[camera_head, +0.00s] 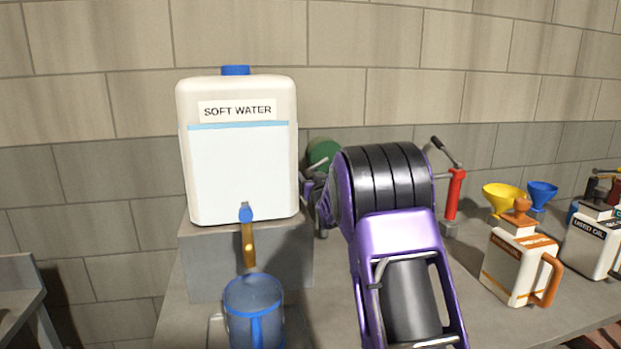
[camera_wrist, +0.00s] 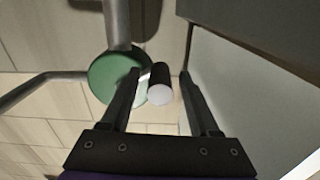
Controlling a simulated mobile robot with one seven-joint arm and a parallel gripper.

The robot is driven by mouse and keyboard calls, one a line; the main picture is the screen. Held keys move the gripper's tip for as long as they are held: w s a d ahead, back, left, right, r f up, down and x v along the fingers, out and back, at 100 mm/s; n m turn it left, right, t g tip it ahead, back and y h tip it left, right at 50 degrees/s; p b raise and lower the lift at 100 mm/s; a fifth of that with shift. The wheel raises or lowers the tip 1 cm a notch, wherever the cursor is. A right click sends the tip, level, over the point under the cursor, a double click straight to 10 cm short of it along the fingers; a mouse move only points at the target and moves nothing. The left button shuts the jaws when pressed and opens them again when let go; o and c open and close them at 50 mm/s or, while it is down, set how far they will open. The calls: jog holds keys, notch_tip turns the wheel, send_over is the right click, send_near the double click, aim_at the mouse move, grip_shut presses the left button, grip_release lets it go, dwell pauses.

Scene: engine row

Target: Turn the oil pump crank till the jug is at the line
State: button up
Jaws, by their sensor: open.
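A round green part (camera_head: 322,150), partly hidden behind my arm, shows beside the water container in the head view. In the wrist view a green disc (camera_wrist: 112,76) lies beyond my fingers, with grey bars near it. A short dark cylindrical grip with a pale end (camera_wrist: 160,92), apparently the crank's handle, sits between my fingers. My gripper (camera_wrist: 159,78) is open, one finger on each side of the grip; contact cannot be told. In the head view my arm mostly hides the gripper. No oil jug or fill line can be made out.
A white SOFT WATER container (camera_head: 239,165) stands on a grey block (camera_head: 205,262), above a blue jug (camera_head: 253,305). To the right are a red hand pump (camera_head: 454,194), yellow (camera_head: 502,194) and blue (camera_head: 541,194) funnels, an orange-handled can (camera_head: 516,266) and a USED OIL can (camera_head: 590,245).

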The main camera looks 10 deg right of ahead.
grip_shut()
dwell(1.4)
